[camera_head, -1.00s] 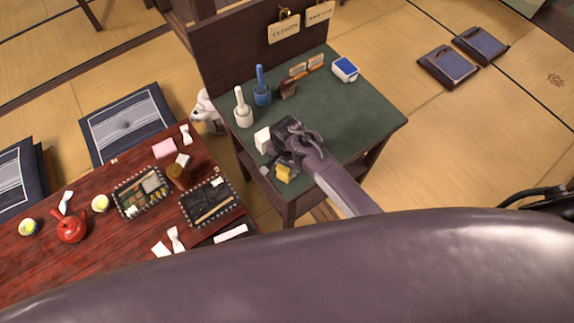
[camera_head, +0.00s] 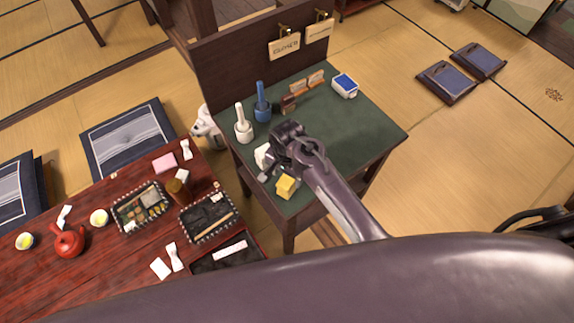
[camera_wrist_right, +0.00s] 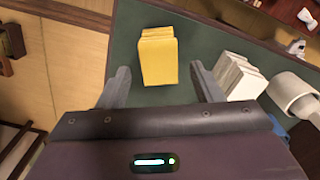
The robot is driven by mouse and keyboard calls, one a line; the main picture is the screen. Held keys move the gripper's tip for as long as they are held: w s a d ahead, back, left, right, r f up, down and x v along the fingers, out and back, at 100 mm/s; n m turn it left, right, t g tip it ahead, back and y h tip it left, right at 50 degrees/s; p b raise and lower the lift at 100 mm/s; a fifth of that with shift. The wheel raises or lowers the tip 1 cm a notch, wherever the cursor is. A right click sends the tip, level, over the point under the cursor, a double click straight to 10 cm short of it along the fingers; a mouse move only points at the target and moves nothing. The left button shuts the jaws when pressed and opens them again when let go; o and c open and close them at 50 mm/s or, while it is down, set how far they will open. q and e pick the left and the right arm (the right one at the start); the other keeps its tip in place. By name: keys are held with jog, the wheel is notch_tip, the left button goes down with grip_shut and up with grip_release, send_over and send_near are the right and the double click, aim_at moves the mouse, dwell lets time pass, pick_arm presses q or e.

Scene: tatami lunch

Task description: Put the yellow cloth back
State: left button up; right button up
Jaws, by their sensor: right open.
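The yellow cloth (camera_head: 286,187), a small folded block, lies on the green top of the dark wooden stand (camera_head: 365,130), near its front left corner. My right gripper (camera_head: 277,172) is close above the stand top beside the cloth. In the right wrist view my right gripper (camera_wrist_right: 160,85) is open, and the cloth (camera_wrist_right: 158,57) shows just ahead of the fingertips, between their lines. Nothing is held in it. My left gripper does not show.
A stack of white blocks (camera_wrist_right: 238,78) stands close to the cloth. The right part of the stand top is bare. The red table (camera_head: 110,260) is at left.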

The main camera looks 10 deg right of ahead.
aim_at(287, 180)
notch_tip(287, 180, up, 7)
jog(key=shift+f+b, duration=0.15)
jog(key=shift+b, duration=0.25)
jog(key=s+d+r+n+t, duration=0.3)
jog(key=s+d+r+n, duration=0.7)
jog(key=s, duration=0.4)
notch_tip(287, 180, down, 34)
jog(key=s+n+b, duration=0.1)
jog(key=b, duration=0.3)
jog(key=s+d+f+g+b, duration=0.2)
jog(key=s+d+f+b, duration=0.1)
jog(key=s+f, duration=1.7)
notch_tip(287, 180, down, 2)
jog(key=shift+d+f, duration=0.1)
jog(key=shift+d, duration=0.25)
